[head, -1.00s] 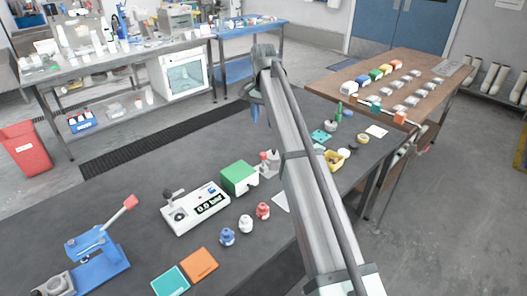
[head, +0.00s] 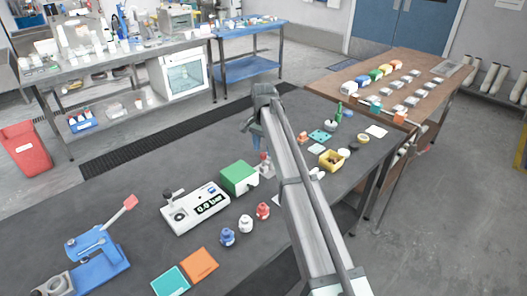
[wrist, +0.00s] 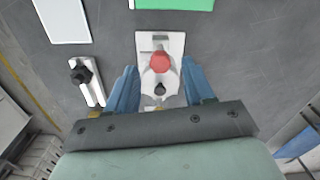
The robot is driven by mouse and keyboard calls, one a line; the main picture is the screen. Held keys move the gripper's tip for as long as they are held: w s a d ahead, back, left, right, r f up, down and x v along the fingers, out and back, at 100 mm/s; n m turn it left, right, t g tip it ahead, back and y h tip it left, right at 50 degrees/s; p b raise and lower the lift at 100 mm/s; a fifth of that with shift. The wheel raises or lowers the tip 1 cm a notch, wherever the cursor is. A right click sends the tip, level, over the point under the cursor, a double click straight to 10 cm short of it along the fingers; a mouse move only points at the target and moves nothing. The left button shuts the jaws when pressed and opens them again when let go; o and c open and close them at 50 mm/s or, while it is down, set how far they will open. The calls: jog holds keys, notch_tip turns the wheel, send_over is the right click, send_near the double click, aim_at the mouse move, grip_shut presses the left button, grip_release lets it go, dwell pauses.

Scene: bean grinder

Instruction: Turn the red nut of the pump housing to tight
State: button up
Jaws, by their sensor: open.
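The red nut (wrist: 160,62) is a round red cap on a pale grey plate-like part (wrist: 146,41), seen from above in the wrist view. I take this part to be the pump housing. In the head view the red nut (head: 264,156) shows small beside a green block, partly hidden by my arm. My gripper (wrist: 158,80) is open and empty. Its blue fingers stand left and right of the housing in the wrist view, with the nut just beyond their tips. In the head view my gripper (head: 257,142) hangs above the housing. I cannot tell the exact height gap.
The green block (head: 239,178) adjoins the housing. A white unit with a display (head: 195,208) stands left of it. Small blue (head: 228,237), white (head: 246,224) and red (head: 263,211) pieces stand in front. A yellow bin (head: 332,160) is to the right.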

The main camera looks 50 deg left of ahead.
aim_at(265, 161)
jog(key=shift+f, duration=1.05)
grip_shut()
